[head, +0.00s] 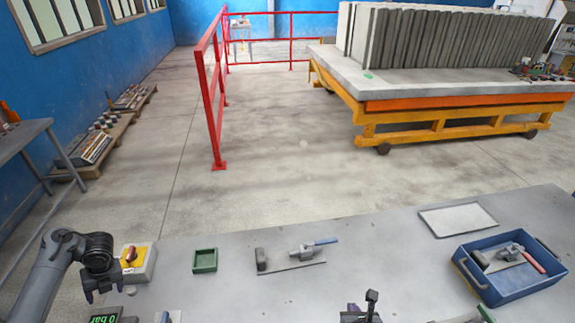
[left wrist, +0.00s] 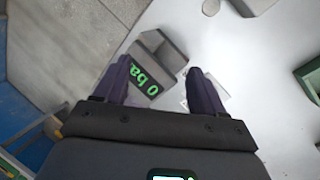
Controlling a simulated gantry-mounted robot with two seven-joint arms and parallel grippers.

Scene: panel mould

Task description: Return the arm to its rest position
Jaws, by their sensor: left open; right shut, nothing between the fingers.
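My left arm comes in from the left in the head view. My left gripper (head: 103,292) points down at the bench's left end, next to the yellow switch box (head: 138,262). In the left wrist view, its two fingers (left wrist: 160,68) are apart with nothing held. A display block with green digits (left wrist: 146,80) shows beyond and between the fingers; the gap to it cannot be told. My right gripper (head: 362,309) seems to be the dark shape at the bottom middle of the head view, shut and empty, partly cut off by the edge.
On the grey bench (head: 380,240) are a green tray (head: 205,261), a clamp with a handle on a plate (head: 300,256), a white sheet (head: 458,219) and a blue crate (head: 486,293) holding a tool. Beyond stand a red railing (head: 211,100) and a panel-laden yellow cart (head: 440,122).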

